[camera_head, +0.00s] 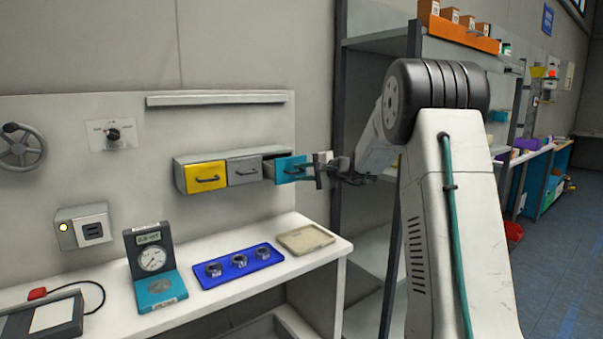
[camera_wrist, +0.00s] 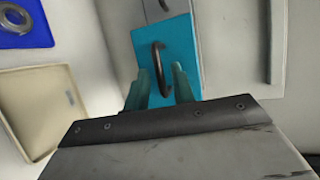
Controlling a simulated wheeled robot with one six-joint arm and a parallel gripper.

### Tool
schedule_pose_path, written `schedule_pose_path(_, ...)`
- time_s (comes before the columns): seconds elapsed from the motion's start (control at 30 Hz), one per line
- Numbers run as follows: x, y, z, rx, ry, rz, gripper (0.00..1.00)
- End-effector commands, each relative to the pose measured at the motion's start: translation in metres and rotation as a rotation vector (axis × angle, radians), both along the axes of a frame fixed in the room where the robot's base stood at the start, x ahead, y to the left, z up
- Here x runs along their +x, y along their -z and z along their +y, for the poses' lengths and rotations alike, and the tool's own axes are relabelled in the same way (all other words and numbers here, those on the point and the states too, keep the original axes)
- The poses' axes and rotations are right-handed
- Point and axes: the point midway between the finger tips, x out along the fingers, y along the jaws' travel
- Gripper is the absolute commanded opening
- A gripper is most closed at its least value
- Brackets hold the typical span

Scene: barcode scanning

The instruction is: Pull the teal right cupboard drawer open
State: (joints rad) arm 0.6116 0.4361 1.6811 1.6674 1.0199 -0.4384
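The cupboard (camera_head: 217,154) is a grey wall unit with a row of three drawers. The teal right drawer (camera_head: 284,172) has a dark bow handle, and its front appears to stand a little forward of its neighbours. In the wrist view the teal front (camera_wrist: 181,42) faces me, with its handle (camera_wrist: 158,68) upright in the picture. My gripper (camera_head: 318,170) is at the teal drawer. In the wrist view its two teal fingers (camera_wrist: 161,78) are apart, one on each side of the handle, with visible gaps. Whether the fingertips touch the front is unclear.
The yellow drawer (camera_head: 205,177) and grey drawer (camera_head: 245,169) look shut. Below, the bench (camera_head: 215,307) holds a blue tray (camera_head: 259,273) with several metal rings, a beige tray (camera_head: 305,239) and a dial gauge (camera_head: 152,262). A shelf rack (camera_head: 385,42) stands at right, near my arm.

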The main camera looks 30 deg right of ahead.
Motion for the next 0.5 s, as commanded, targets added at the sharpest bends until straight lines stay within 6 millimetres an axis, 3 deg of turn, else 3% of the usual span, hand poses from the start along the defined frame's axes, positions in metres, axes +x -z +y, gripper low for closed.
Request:
schedule_pose_path(0.33, -0.002, -0.001, -0.001, 0.000, 0.000, 0.000, 0.30)
schedule_pose_path(0.5, -0.022, -0.006, -0.011, 0.000, 0.003, -0.002, 0.30)
